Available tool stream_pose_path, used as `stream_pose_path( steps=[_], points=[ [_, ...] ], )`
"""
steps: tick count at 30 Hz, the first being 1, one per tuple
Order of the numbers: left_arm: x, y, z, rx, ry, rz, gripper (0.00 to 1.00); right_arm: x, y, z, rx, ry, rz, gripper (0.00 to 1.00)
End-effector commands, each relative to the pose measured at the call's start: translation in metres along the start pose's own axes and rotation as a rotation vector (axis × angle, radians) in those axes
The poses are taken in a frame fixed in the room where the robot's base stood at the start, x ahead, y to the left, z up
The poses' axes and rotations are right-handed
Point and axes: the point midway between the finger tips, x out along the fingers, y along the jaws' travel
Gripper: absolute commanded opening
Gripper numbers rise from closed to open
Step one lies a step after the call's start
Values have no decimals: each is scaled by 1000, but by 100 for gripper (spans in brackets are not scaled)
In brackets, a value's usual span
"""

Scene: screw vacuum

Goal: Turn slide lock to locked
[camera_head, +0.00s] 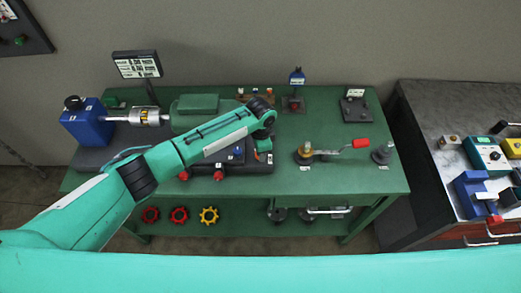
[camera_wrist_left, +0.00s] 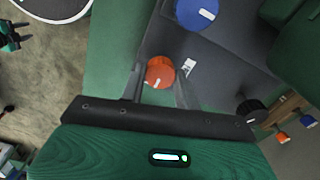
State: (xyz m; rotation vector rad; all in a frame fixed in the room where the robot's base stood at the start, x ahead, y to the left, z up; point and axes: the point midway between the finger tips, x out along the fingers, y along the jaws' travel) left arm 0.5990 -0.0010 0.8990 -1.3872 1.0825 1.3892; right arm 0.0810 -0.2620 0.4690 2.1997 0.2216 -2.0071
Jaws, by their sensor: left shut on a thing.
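In the left wrist view, an orange round knob (camera_wrist_left: 160,70) with a white mark near its lower edge sits between the two fingertips of my left gripper (camera_wrist_left: 158,84). The gripper is shut on this knob. A white label (camera_wrist_left: 188,67) lies just right of the knob on the dark grey base. I cannot read the label or tell the lock's setting. My right gripper is not in view.
A blue knob (camera_wrist_left: 197,10) and a black knob (camera_wrist_left: 251,111) are near the gripper. A red-handled lever (camera_head: 333,151) stands right of the machine on the green table (camera_head: 345,185). Red and yellow handwheels (camera_head: 180,215) lie on the lower shelf. A grey bench (camera_head: 445,110) stands right.

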Motion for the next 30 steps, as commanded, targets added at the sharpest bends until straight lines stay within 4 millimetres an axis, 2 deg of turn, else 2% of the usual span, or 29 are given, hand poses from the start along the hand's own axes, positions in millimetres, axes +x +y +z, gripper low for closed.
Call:
stream_pose_path(
  steps=[3, 4, 6, 7, 16, 20, 23, 30],
  points=[
    [-1, -1, 0, 1, 1, -2, 9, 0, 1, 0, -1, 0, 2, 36],
    [-1, -1, 0, 1, 1, -2, 37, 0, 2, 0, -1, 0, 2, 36],
    [-1, -1, 0, 0, 1, -2, 51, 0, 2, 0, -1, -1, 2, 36],
    [-1, -1, 0, 0, 1, -2, 53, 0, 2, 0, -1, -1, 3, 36],
    [-2, 0, 0, 0, 1, -1, 53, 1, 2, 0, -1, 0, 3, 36],
    [-13, -1, -1, 1, 3, -2, 53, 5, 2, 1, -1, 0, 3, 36],
    [-30, -1, -1, 2, 5, -3, 53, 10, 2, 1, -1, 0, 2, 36],
    [-86, -1, 0, 1, 4, -4, 53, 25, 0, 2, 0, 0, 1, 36]
  ],
)
